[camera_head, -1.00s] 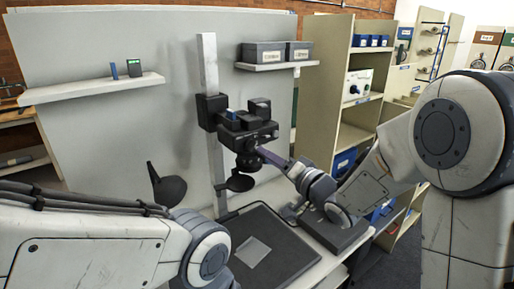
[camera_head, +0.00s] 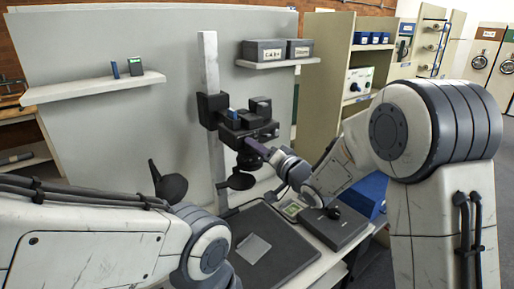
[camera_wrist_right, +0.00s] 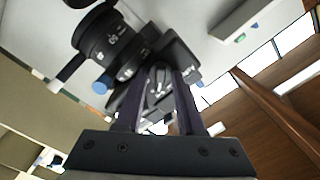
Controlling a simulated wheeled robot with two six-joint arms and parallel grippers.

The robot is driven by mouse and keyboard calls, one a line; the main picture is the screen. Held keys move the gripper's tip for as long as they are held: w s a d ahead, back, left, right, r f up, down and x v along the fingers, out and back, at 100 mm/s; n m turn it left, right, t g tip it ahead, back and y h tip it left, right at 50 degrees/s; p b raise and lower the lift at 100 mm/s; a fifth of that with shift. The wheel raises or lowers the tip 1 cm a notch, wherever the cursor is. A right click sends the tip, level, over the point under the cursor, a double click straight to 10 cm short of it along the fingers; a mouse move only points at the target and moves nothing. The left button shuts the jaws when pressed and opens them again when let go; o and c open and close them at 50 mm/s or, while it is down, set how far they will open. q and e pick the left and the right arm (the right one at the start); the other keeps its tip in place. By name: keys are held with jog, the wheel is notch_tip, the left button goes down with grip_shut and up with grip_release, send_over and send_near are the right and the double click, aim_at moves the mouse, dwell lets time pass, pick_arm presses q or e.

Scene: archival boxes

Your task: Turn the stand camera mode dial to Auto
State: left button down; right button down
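The black stand camera (camera_head: 247,122) is mounted on a grey upright column in the head view, lens pointing down. It shows large in the right wrist view (camera_wrist_right: 118,45), with its lens to the left. My right gripper (camera_head: 256,147) reaches the camera's near right side, its dark purple fingers at the body. In the right wrist view my right gripper's fingers (camera_wrist_right: 158,80) stand apart, with a grey and black part of the camera between and beyond them. Contact cannot be told. The mode dial's marks are not readable.
A dark copy board (camera_head: 290,250) with a pale sheet (camera_head: 253,248) lies below the camera. A grey box with a black knob (camera_head: 333,213) and a blue bin (camera_head: 366,192) are to the right.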

jog(key=shift+d+n+b, duration=0.1)
jog(key=shift+n+b, duration=7.75)
jog(key=shift+n, duration=2.05)
jog(key=c, duration=0.9)
grip_release()
